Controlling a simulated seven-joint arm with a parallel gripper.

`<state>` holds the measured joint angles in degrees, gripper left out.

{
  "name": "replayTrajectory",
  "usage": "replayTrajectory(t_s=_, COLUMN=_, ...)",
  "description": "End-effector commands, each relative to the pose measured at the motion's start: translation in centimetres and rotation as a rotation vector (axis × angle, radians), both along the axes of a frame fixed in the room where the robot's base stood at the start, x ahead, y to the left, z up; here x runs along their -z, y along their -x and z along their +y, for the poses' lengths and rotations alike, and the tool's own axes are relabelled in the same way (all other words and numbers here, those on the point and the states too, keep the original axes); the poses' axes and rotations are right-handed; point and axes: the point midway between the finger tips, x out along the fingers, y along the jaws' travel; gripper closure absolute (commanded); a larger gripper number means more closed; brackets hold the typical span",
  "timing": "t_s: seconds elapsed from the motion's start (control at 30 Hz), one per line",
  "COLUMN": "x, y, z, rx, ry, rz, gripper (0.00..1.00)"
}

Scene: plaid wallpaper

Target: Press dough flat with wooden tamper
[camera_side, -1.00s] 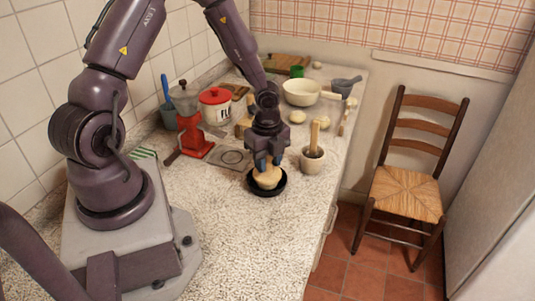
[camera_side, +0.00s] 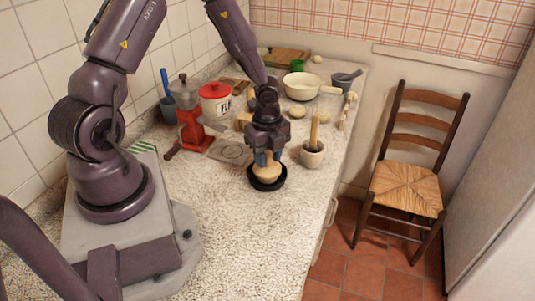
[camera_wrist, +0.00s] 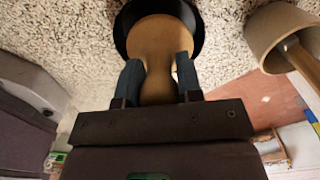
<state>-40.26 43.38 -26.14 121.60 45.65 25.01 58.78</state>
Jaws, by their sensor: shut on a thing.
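My gripper (camera_side: 267,158) is shut on the wooden tamper (camera_side: 266,172), a light wooden piece with a wide lower end. The tamper (camera_wrist: 157,48) stands between my two blue-grey fingers in the wrist view, its wide end down in a small black dish (camera_side: 267,184). The black dish (camera_wrist: 196,20) also shows around the tamper's wide end in the wrist view. I see no dough inside the dish; the tamper covers its middle. Pale dough-like balls (camera_side: 297,111) lie farther back on the counter, and I cannot tell for sure that they are dough.
A mortar with a wooden pestle (camera_side: 312,153) stands close on the right of the dish. A red grinder (camera_side: 195,130), a red-lidded flour tin (camera_side: 216,101) and a cream bowl (camera_side: 302,86) stand behind. The speckled counter (camera_side: 235,235) in front is clear.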

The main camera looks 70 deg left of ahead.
Motion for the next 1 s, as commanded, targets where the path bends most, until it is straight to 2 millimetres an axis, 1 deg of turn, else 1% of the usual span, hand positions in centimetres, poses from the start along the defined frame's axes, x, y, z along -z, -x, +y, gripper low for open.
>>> replayTrajectory(t_s=0.6, x=0.76, y=-0.03, z=-0.02, rx=0.0, ry=0.0, rz=0.0, gripper=0.86)
replayTrajectory(t_s=1.0, x=0.81, y=-0.03, z=-0.02, rx=0.0, ry=0.0, rz=0.0, gripper=0.86)
